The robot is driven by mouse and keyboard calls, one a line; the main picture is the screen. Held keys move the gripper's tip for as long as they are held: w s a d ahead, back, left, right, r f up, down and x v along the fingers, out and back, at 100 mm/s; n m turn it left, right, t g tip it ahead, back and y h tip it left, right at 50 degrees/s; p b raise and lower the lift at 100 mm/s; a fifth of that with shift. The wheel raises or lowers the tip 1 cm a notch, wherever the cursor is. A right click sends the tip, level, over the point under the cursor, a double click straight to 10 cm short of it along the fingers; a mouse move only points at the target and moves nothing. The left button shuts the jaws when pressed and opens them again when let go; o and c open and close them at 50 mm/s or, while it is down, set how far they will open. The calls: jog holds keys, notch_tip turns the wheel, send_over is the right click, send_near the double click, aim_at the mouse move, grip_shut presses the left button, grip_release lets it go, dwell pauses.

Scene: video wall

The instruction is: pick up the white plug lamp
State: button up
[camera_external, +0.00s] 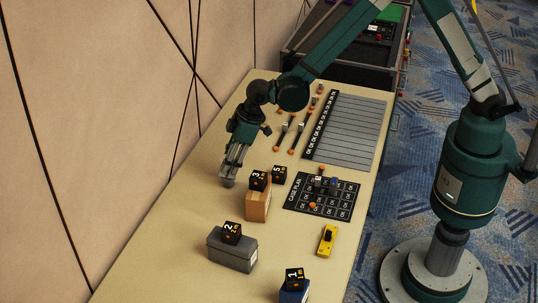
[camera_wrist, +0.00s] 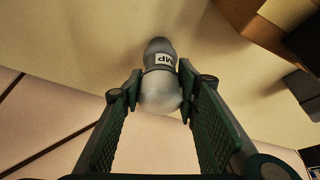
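The white plug lamp (camera_wrist: 160,88) shows in the wrist view as a pale rounded body with a darker cap and a label ending in "MP". My gripper (camera_wrist: 160,82) has one fingertip on each side of it, very close to its rounded end. I cannot tell whether the fingers press on it. In the external view my gripper (camera_external: 230,182) points down at the table's left part, and the lamp is largely hidden there.
A cardboard box (camera_external: 257,206) with a numbered black cube stands just right of my gripper. A grey box (camera_external: 231,252) is nearer the front. A black grid board (camera_external: 335,207) and a yellow device (camera_external: 326,240) lie to the right. The wall (camera_external: 85,110) borders the table's left side.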

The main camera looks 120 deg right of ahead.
jog(key=shift+c, duration=1.1)
jog(key=shift+r, duration=0.1)
notch_tip(320, 180, up, 10)
jog(key=shift+f+p, duration=0.1)
jog(key=shift+p, duration=0.7)
